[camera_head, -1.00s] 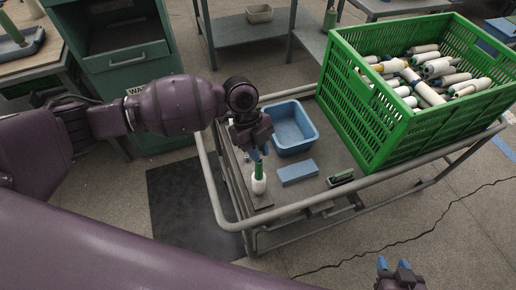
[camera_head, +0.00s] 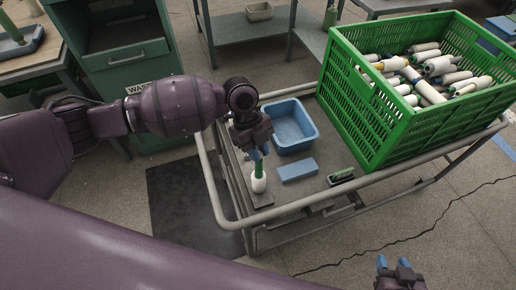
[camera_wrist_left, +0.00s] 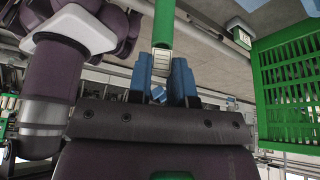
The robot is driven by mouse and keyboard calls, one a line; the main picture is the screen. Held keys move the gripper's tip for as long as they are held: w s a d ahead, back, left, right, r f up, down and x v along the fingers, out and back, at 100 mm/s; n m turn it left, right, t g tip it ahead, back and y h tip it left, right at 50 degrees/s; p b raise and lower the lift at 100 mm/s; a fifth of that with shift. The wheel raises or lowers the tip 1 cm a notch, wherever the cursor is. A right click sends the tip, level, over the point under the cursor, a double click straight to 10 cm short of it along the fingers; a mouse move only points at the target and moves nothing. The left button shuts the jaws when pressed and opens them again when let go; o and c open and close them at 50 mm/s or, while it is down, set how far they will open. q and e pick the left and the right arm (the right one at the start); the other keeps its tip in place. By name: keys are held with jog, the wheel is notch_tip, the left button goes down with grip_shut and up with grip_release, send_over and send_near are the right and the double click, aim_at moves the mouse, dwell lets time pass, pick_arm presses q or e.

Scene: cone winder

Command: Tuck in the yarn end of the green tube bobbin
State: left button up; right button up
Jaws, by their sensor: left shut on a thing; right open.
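The green tube bobbin (camera_head: 258,184) stands upright on the near left part of the cart, with white yarn around its lower part and its green tube bare above. My left gripper (camera_head: 257,154) reaches down from above, its blue fingers at the top of the tube. In the left wrist view the green tube (camera_wrist_left: 163,28) runs away from between the two blue fingers (camera_wrist_left: 162,78), which are shut on its upper end. I cannot make out a loose yarn end. My right gripper (camera_head: 393,264) is open and empty at the bottom edge, in front of the cart.
On the cart (camera_head: 322,155) are a blue bin (camera_head: 302,143), a blue block (camera_head: 298,170) and a small dark green item (camera_head: 341,176). A green crate (camera_head: 372,130) of bobbins stands at the right. A rail edges the cart.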

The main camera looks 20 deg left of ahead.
jog(key=shift+s+f, duration=0.1)
pick_arm(q)
jog(key=shift+f, duration=0.1)
pick_arm(e)
jog(key=shift+s+d+f, duration=0.15)
jog(key=shift+s+f, duration=0.2)
jog(key=shift+s, duration=0.15)
pick_arm(q)
jog(key=o, duration=0.6)
jog(key=shift+o, duration=3.1)
pick_arm(e)
jog(key=shift+w+a+r, duration=0.2)
jog(key=shift+w+r, duration=0.15)
jog(key=shift+w, duration=0.1)
jog(key=shift+s, duration=0.1)
